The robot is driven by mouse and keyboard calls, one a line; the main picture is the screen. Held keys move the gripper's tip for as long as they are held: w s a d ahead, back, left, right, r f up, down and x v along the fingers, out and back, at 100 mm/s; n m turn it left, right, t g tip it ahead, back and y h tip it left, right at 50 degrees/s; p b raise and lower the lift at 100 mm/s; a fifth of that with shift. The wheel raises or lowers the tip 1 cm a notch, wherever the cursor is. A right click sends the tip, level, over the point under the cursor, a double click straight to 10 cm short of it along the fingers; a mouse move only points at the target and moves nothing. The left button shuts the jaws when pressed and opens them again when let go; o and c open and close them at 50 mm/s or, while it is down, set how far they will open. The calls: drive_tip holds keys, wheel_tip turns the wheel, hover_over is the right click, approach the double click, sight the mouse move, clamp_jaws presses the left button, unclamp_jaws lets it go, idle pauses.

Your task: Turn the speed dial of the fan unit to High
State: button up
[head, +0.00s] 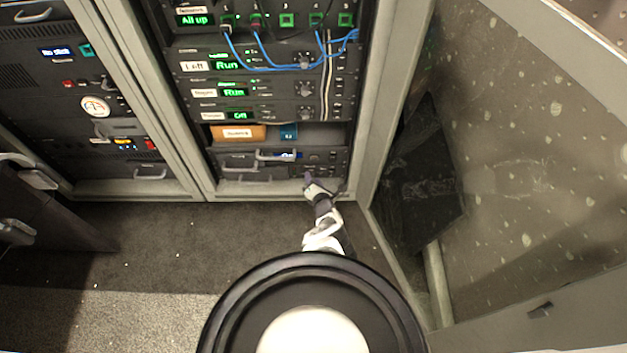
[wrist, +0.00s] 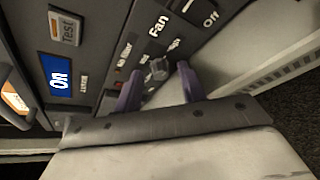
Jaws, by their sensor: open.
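The fan unit (head: 238,163) is a dark panel low in the middle rack in the head view. In the wrist view its panel carries a "Fan" label (wrist: 158,25), a blue display reading "On" (wrist: 60,78) and a small grey dial (wrist: 158,66). Small markings surround the dial; I cannot read its setting clearly. My gripper (wrist: 160,78) is open, with one purple finger on each side of the dial. I cannot tell whether either finger touches it. In the head view my gripper (head: 310,182) is at the lower right of the rack, hiding part of the panel.
A "Test" button (wrist: 65,27) and an "Off" label (wrist: 210,18) are on the panel. Drawer-like handles (head: 276,155) stick out left of my gripper. Other units with green displays (head: 235,92) and blue cables (head: 262,55) sit above. The rack's pale frame (head: 372,110) stands close on the right.

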drive_tip(key=p+v, duration=1)
drive_tip(key=v, duration=0.3)
drive_tip(key=shift+s+r+p, duration=0.2)
drive_tip(key=shift+s+p, duration=0.1)
drive_tip(key=shift+s, duration=0.05)
drive_tip(key=shift+d, duration=0.1)
